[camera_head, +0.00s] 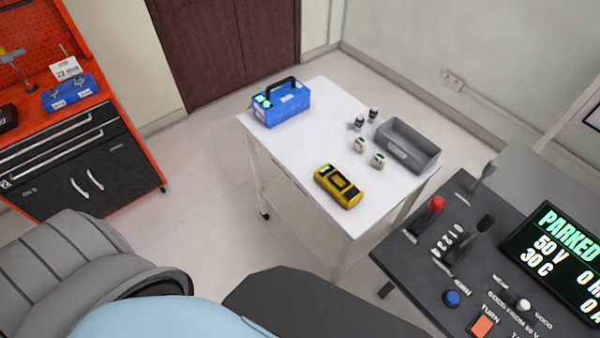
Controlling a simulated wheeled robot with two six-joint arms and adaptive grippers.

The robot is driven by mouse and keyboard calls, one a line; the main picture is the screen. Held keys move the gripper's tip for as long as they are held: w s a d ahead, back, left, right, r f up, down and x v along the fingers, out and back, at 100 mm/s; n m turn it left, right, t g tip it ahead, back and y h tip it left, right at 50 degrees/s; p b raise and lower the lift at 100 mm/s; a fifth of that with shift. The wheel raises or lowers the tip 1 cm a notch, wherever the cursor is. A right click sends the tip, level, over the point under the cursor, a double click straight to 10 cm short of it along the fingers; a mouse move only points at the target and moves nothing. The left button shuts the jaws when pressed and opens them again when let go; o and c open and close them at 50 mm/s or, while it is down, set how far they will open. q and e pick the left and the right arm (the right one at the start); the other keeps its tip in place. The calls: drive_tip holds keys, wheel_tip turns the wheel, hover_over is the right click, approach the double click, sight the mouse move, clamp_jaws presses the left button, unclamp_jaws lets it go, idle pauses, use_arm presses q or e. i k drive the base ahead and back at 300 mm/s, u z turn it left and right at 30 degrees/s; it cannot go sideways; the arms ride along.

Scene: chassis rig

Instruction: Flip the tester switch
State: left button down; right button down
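A yellow and black device (339,187), which looks like the tester, lies on the white table (310,135) near its front edge. A small green patch shows at its upper left end and a dark raised part on its top. I cannot make out a switch or its position at this size. Neither of my grippers is in view.
A blue box with a black handle (287,107) stands at the table's back left. A grey bin (425,158) and several small parts stand on its right. A dark console (408,255) with levers, buttons and a "PARKED" screen (560,250) is at right. An orange-and-black cabinet (75,160) stands left.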

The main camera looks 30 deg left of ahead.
sight(351, 193)
drive_tip(key=u, duration=0.5)
drive_tip(key=k, duration=0.55)
drive_tip(key=z, duration=1.3)
